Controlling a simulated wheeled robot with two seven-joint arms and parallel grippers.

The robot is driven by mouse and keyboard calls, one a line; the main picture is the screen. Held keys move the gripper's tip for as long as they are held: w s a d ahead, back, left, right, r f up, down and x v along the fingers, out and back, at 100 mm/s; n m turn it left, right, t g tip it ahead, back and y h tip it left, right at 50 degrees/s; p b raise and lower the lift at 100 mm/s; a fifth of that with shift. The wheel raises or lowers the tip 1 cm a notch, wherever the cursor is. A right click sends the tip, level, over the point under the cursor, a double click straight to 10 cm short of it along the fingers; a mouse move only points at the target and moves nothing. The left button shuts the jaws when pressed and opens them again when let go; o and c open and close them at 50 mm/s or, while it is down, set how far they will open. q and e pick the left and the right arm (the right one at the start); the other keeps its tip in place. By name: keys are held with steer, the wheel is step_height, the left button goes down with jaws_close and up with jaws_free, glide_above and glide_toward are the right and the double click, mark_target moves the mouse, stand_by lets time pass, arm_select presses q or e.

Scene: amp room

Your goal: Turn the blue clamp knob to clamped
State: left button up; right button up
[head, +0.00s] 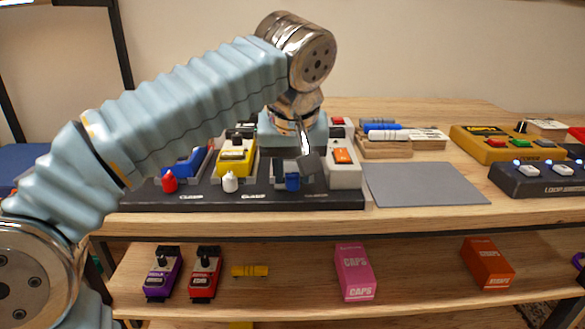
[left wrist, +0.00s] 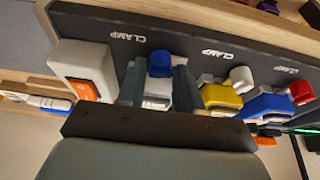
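The blue clamp knob (head: 292,182) stands at the front of the right-hand station on the black pedal board (head: 215,194). It also shows in the left wrist view (left wrist: 161,64), in line with the gap between my fingers. My left gripper (head: 303,164) is open and points down just above and behind the knob. In the left wrist view its two fingers stand apart, with a pale grey piece visible between them. Whether a finger touches the knob I cannot tell. My right gripper is not in view.
A white knob (head: 230,182) with a yellow pedal (head: 235,160) and a red knob (head: 169,181) with a blue pedal (head: 186,162) stand left. An orange-switch box (head: 343,174) is close right, then a bare grey mat (head: 425,184). A lower shelf holds pedals and boxes.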

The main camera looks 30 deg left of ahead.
arm_select(q)
jaws_close()
